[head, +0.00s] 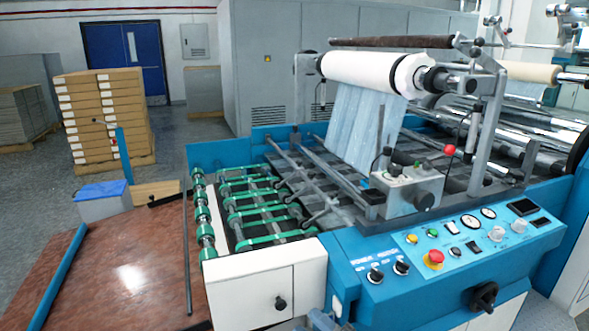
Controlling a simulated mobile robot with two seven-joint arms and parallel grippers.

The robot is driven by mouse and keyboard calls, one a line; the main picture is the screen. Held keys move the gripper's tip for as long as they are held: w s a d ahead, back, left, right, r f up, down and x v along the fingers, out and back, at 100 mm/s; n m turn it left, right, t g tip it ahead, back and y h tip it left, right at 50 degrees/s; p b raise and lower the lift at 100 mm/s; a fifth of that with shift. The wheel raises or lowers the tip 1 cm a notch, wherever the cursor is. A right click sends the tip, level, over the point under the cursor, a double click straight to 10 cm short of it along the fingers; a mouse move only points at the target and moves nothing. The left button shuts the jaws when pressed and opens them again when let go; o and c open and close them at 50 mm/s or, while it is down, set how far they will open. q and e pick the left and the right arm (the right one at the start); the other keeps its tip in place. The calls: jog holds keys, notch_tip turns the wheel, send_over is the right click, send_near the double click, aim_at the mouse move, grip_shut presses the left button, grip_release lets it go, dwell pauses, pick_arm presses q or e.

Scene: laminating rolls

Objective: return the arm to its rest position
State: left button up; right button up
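Neither of my grippers shows clearly in the head view. A small grey-blue shape is cut off by the bottom edge, and I cannot tell what it is. The laminating machine (340,262) fills the middle and right. A white roll (365,72) sits on its upper shaft, with a pale blue film hanging down from it to the bed. A dark thin bar (390,42) lies above the roll.
A control panel (465,238) with a red button and knobs faces me at right. A reddish-brown table (120,265) at left is mostly bare. Stacked boxes (105,115) stand on a pallet behind it. Grey floor is open at back left.

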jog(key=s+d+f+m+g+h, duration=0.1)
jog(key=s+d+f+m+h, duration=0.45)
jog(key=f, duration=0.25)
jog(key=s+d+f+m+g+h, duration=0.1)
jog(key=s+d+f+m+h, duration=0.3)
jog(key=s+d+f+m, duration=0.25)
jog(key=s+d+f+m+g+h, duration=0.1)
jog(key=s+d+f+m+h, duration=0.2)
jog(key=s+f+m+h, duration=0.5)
pick_arm(q)
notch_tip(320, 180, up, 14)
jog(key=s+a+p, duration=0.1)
jog(key=p, duration=1.6)
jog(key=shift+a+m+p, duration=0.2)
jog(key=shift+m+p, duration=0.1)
jog(key=shift+p, duration=0.05)
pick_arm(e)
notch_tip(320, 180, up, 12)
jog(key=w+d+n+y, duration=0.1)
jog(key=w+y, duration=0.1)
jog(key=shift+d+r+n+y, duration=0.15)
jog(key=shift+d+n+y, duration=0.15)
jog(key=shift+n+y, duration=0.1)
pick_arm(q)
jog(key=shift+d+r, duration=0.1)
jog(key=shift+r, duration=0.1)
